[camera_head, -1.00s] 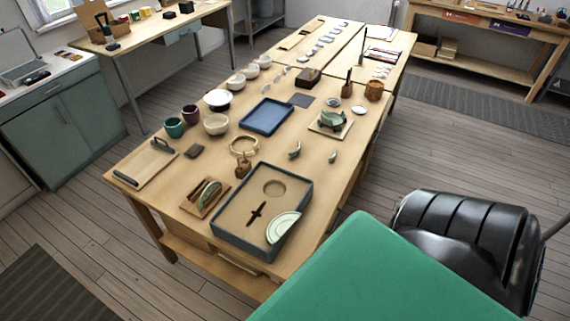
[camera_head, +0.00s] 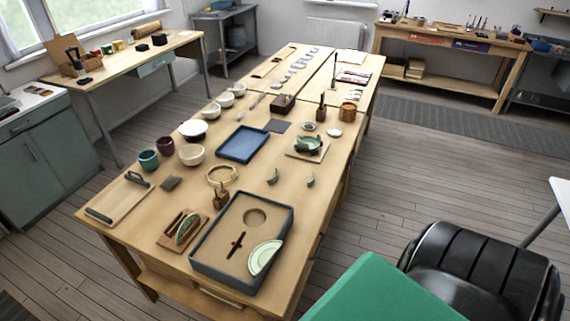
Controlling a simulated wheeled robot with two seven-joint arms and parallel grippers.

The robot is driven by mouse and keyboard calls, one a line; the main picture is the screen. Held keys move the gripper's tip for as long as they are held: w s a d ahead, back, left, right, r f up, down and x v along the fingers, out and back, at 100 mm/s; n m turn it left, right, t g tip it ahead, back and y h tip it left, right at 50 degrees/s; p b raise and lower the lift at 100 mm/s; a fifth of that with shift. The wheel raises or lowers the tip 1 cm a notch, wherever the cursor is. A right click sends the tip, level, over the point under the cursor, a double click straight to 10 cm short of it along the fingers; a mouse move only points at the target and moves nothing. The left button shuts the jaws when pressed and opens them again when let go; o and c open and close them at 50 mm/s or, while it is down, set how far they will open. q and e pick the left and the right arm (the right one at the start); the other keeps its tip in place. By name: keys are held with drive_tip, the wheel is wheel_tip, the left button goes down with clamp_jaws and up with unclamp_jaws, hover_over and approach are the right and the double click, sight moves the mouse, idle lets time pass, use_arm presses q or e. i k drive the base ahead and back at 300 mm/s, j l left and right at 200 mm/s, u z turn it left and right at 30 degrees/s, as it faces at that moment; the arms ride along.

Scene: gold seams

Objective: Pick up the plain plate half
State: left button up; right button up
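A pale half plate (camera_head: 264,257) with a green rim band lies in the near right corner of a grey-rimmed tray (camera_head: 287,232) at the table's near end. I cannot tell from the markings which of the two is the plain half. Neither of my grippers is in view.
The long wooden table (camera_head: 321,188) also carries a blue tray (camera_head: 243,143), bowls (camera_head: 191,154), cups (camera_head: 149,159) and a wooden ring (camera_head: 222,174). A black chair (camera_head: 480,275) and a green surface (camera_head: 385,291) stand at lower right.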

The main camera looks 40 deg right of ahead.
sight(260, 256)
drive_tip(key=j+z, duration=0.1)
drive_tip(key=z, duration=0.35)
drive_tip(key=i+j+z, duration=0.1)
drive_tip(key=z, duration=0.3)
drive_tip(key=j+z, duration=0.2)
drive_tip(key=z, duration=0.25)
drive_tip(key=j+z, duration=0.15)
drive_tip(key=z, duration=0.25)
drive_tip(key=i+j, duration=0.05)
